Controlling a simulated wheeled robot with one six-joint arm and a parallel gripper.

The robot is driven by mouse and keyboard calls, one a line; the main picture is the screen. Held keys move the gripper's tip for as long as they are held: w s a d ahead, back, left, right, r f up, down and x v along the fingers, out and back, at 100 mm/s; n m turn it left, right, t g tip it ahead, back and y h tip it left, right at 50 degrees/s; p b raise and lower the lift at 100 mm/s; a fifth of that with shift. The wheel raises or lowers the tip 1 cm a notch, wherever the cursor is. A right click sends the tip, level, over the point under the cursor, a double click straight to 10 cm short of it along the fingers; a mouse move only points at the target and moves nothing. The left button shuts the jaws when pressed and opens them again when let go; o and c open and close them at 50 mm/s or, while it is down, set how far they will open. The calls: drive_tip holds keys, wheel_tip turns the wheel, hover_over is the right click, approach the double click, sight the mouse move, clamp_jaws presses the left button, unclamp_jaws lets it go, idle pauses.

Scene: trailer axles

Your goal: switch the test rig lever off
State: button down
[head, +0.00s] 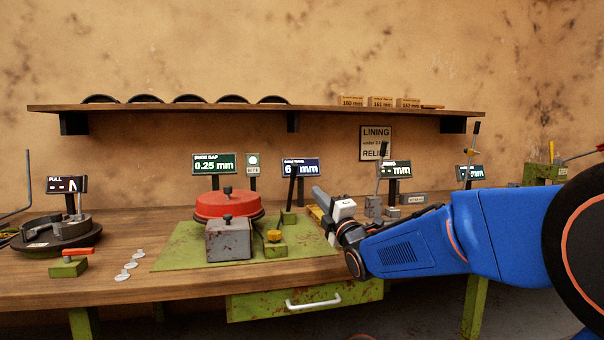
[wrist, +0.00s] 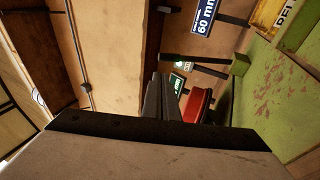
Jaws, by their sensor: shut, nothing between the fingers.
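The test rig is a green base plate (head: 180,255) with a red drum (head: 228,205) and a grey block on it. A second, short lever with a yellow knob (head: 274,236) stands at the front of the plate. I cannot tell which is the rig's switch. My gripper (head: 319,194) is shut and empty, to the right of the black lever and apart from it in the picture. In the wrist view my fingers (wrist: 158,92) point toward the red drum (wrist: 199,105).
Display signs stand along the back, including a blue one (head: 301,167). A green block with an orange handle (head: 78,252) and several small discs lie at the left. A shelf (head: 250,107) runs above the bench. Grey blocks and upright rods stand to the right.

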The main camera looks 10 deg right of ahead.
sight(296, 165)
drive_tip(key=shift+r, duration=0.1)
idle(0.3)
drive_tip(key=x, duration=1.4)
drive_tip(key=shift+w+r, duration=0.4)
drive_tip(key=shift+r, duration=0.05)
drive_tip(key=w+r+g, duration=0.1)
drive_tip(key=w, duration=0.1)
drive_tip(key=w+r+g, duration=0.1)
drive_tip(key=w, duration=0.1)
drive_tip(key=w+r, duration=0.2)
drive_tip(key=w, duration=0.1)
drive_tip(key=shift+r+m+g+h, duration=0.1)
drive_tip(key=shift+m+g+h, duration=0.2)
drive_tip(key=shift+g+h, duration=0.1)
drive_tip(key=d+x, duration=0.2)
drive_tip(key=x, duration=1.1)
drive_tip(key=shift+w+d+r, duration=0.15)
drive_tip(key=shift+w+d, duration=0.15)
drive_tip(key=shift+w, duration=0.25)
